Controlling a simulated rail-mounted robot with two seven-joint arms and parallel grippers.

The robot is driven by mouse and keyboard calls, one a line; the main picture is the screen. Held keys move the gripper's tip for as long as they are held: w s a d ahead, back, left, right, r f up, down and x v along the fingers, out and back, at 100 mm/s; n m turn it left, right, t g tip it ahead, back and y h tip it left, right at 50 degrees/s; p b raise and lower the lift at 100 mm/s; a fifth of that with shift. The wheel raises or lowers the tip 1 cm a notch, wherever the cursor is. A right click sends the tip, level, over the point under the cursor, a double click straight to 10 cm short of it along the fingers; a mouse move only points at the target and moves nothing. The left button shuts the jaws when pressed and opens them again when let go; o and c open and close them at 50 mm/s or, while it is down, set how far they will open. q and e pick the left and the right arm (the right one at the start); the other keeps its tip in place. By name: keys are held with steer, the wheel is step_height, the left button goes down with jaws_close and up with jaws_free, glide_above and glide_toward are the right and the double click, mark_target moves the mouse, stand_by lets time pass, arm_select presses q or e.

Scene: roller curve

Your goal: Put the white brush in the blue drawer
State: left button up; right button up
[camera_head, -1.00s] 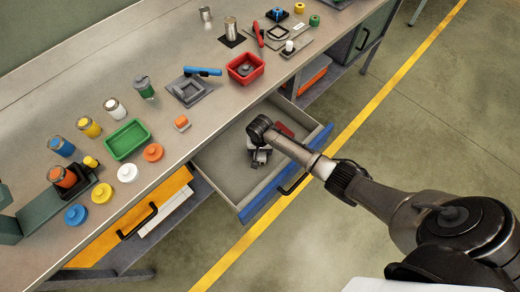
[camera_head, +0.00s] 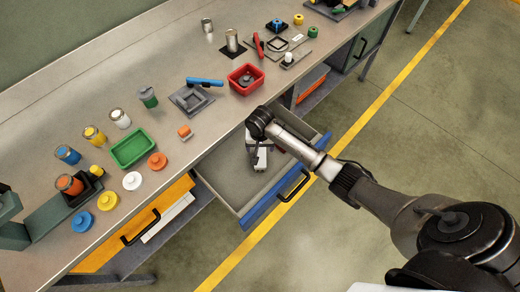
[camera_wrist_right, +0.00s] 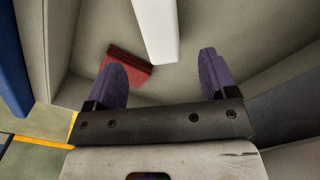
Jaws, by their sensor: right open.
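The blue drawer (camera_head: 246,217) stands open below the bench, with a blue front and a grey inside. My right gripper (camera_head: 257,164) is inside the drawer's opening, pointing down. In the right wrist view my right gripper (camera_wrist_right: 163,62) is open, its two purple fingers wide apart. A long white piece, seemingly the white brush (camera_wrist_right: 156,28), reaches in from the top edge, its end between and beyond the fingers, apart from both. The rest of it is out of frame. My left gripper is not in view.
A dark red block (camera_wrist_right: 128,66) lies in the drawer beside the left finger in the right wrist view. On the bench stand a green tray (camera_head: 118,161), a red tray (camera_head: 236,88) and several jars and lids. An orange drawer (camera_head: 99,252) is to the left.

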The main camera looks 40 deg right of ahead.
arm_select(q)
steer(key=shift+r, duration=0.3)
arm_select(e)
step_height(320, 180, up, 2)
steer(key=shift+r, duration=0.15)
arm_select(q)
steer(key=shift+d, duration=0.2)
